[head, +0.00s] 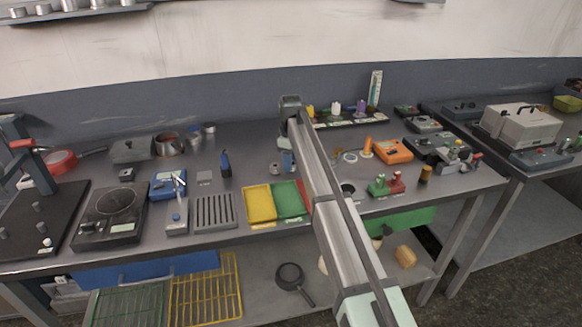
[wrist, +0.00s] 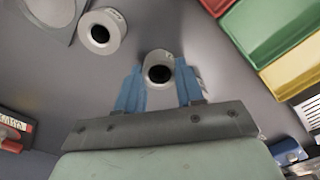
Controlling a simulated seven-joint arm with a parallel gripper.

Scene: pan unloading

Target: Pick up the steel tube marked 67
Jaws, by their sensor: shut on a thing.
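In the wrist view, my gripper (wrist: 160,85) has its two blue fingers closed on either side of a short grey steel tube (wrist: 158,67), seen from above with a dark bore. A pale label edge shows at its right side, but no number is legible. A second steel tube (wrist: 102,31) stands apart, up and to the left, with small unreadable marks on its rim. I cannot tell whether the gripped tube touches the bench.
Yellow (head: 259,204) and green (head: 289,199) trays lie in front of my gripper. A dark rack (head: 347,121) with small items is behind. Bare bench surface (head: 245,145) lies behind and left of the gripper.

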